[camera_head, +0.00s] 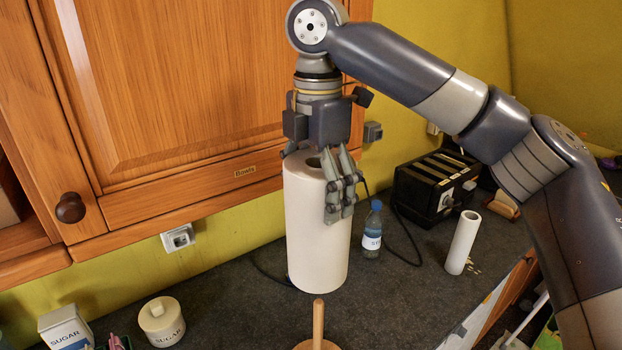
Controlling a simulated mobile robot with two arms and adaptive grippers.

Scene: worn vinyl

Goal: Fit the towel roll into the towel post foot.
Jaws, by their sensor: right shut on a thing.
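The white towel roll (314,235) is upright in the head view, held in the air near the middle. My right gripper (330,185) is shut on its top rim from above, with fingers over the near right side. The towel post foot (317,325) is a wooden post on a round base at the bottom edge of the view. The post's top shows just below the roll's lower edge in the picture; the gap in depth is hard to judge. The lower part of the base is cut off. My left gripper is not in view.
A blue-capped bottle (372,232) stands right of the roll, with a black toaster (436,188) behind it. A sugar jar (161,321) and sugar box (65,327) are at lower left. A wooden cabinet (170,90) hangs close behind the roll.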

